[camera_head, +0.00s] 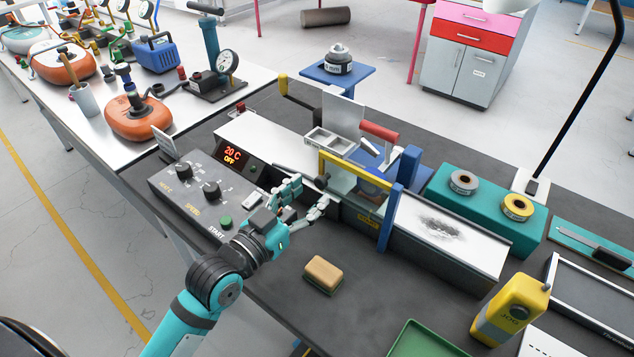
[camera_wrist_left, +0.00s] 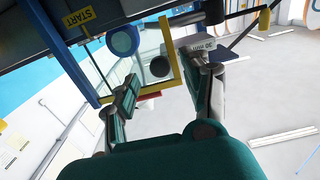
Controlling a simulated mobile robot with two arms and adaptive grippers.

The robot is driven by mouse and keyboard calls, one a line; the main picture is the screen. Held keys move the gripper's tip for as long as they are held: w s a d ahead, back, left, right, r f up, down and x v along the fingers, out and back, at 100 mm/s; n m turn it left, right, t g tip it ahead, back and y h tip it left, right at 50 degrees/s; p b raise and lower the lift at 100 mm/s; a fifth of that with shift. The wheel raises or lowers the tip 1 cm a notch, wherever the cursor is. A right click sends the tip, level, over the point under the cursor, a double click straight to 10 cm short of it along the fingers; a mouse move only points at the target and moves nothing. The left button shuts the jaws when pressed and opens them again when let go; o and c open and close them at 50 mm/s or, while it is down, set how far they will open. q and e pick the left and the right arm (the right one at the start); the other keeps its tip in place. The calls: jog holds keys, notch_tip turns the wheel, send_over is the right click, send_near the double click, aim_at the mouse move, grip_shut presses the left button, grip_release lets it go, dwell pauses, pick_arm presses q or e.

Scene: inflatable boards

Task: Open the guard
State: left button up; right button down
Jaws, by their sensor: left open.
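The guard (camera_head: 356,170) is a yellow-framed clear panel over the bench machine, beside a blue upright (camera_head: 390,217). It appears down. A dark round knob (camera_head: 321,183) is at its left side. In the left wrist view the yellow guard frame (camera_wrist_left: 172,48) and the knob (camera_wrist_left: 159,66) lie ahead. My left gripper (camera_head: 311,192) is open and empty at the left of the guard. In the left wrist view its fingers (camera_wrist_left: 164,68) stand on either side of the knob; I cannot tell whether they touch it. My right gripper is not in view.
A control panel (camera_head: 203,198) with knobs and buttons is left of my gripper; its display (camera_head: 233,155) reads 20 C OFF. A sponge (camera_head: 323,275) lies in front. A red-handled lever (camera_head: 379,133) rises behind the guard. A yellow device (camera_head: 510,311) stands at front right.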

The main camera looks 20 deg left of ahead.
aim_at(318, 185)
pick_arm(q)
jog(key=shift+x, duration=1.7)
grip_shut()
